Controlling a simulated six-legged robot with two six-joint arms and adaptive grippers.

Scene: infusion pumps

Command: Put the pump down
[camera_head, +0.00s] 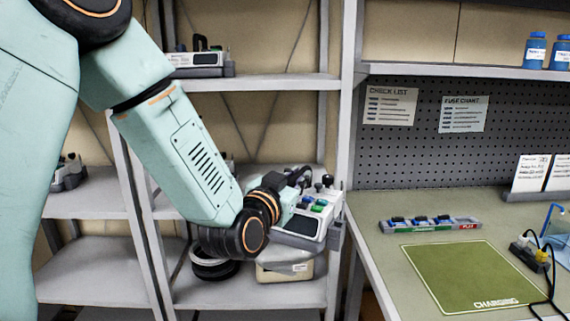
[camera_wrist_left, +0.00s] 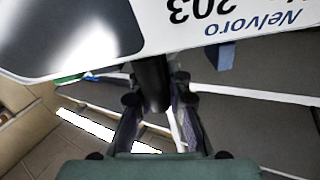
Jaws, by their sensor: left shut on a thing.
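The pump (camera_head: 308,218), white and grey with a dark screen and colored buttons, is at the right end of the middle shelf level, beside the workbench. In the left wrist view its white face (camera_wrist_left: 240,30) fills the top, upside down, with the lettering "Nelvoro" and "203". My left gripper (camera_wrist_left: 155,92) is shut on the pump's black handle. In the head view my left wrist covers part of the pump and most of the gripper (camera_head: 290,188). Whether the pump touches the shelf cannot be told. My right gripper is not in view.
A green mat marked "CHARGING" (camera_head: 470,275) lies bare on the workbench (camera_head: 375,240). Behind it is a tray of small blue-topped items (camera_head: 430,224); cables and a plug block (camera_head: 530,250) are at right. Another pump (camera_head: 195,60) sits on the upper shelf (camera_head: 265,83). A post (camera_head: 347,110) separates shelves and bench.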

